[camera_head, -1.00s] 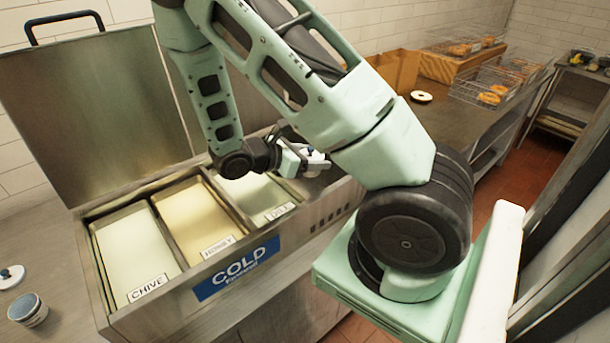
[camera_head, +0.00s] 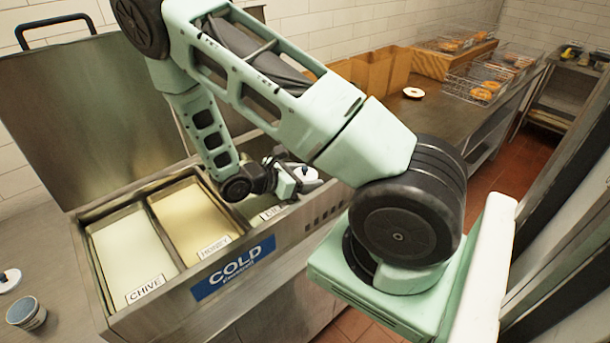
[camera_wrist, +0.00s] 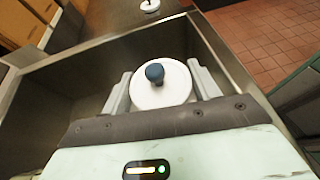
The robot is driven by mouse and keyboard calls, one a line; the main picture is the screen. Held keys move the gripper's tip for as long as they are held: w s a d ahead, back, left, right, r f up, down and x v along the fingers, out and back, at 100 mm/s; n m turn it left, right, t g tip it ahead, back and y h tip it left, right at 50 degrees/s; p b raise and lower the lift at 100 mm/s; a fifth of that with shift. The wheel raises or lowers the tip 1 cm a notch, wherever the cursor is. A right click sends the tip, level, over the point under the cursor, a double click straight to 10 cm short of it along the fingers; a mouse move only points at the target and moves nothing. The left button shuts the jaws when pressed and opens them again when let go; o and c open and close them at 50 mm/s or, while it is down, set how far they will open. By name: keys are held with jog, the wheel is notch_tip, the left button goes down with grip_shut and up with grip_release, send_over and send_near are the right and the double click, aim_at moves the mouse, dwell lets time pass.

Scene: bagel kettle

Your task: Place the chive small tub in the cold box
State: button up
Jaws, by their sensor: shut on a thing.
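My gripper (camera_head: 303,181) is shut on a white small tub (camera_head: 306,174) with a white lid and a dark blue knob. In the wrist view the tub (camera_wrist: 162,92) stands upright between the two fingers (camera_wrist: 162,88). It is at the right-end bare metal compartment of the cold box (camera_head: 237,268); whether it touches the floor there I cannot tell. No label on the tub is visible. The box's hinged lid (camera_head: 90,120) stands open. Its left pans are labelled CHIVE (camera_head: 130,250) and HONEY (camera_head: 195,220); a third label is partly hidden by my arm.
A blue-grey cup (camera_head: 27,313) and a white lid (camera_head: 9,280) are on the left counter. Behind the box, a white disc with a dark centre (camera_head: 413,93), cardboard boxes (camera_head: 375,75) and wire baskets of bagels (camera_head: 483,85) are on the counter.

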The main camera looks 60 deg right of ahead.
jog(key=shift+f+b, duration=0.35)
jog(key=shift+f, duration=0.2)
jog(key=o, duration=0.7)
jog(key=shift+o, duration=0.2)
